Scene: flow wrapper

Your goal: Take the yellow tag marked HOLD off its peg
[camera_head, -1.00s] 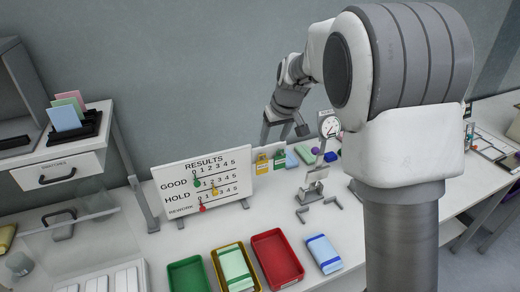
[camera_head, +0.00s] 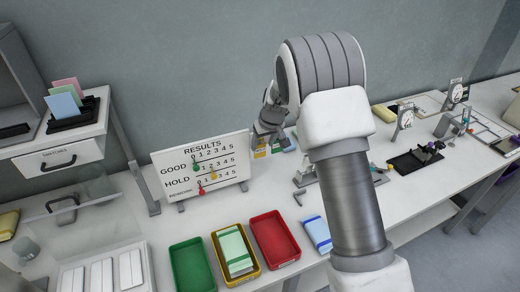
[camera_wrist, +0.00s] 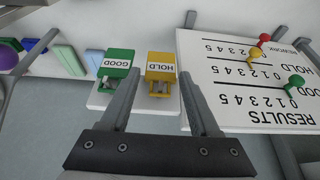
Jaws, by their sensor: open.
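The yellow tag (camera_wrist: 160,68) marked HOLD hangs on its small white rack (camera_wrist: 166,104) in the wrist view, its lettering upside down there. The green tag (camera_wrist: 117,62) marked GOOD hangs just left of it. My gripper (camera_wrist: 158,76) is open, with one finger on either side of the yellow tag in that view. The left finger passes in front of the green tag's edge. I cannot tell whether either finger touches a tag. In the head view a bit of the yellow tag (camera_head: 260,154) shows below my gripper, and my arm hides much of that area.
The white RESULTS board (camera_head: 228,181) with coloured pins stands close beside the rack. Green (camera_head: 180,270), yellow (camera_head: 216,252) and red (camera_head: 287,238) trays lie in front. Blue and green blocks (camera_wrist: 66,57) lie beyond the green tag in the wrist view.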

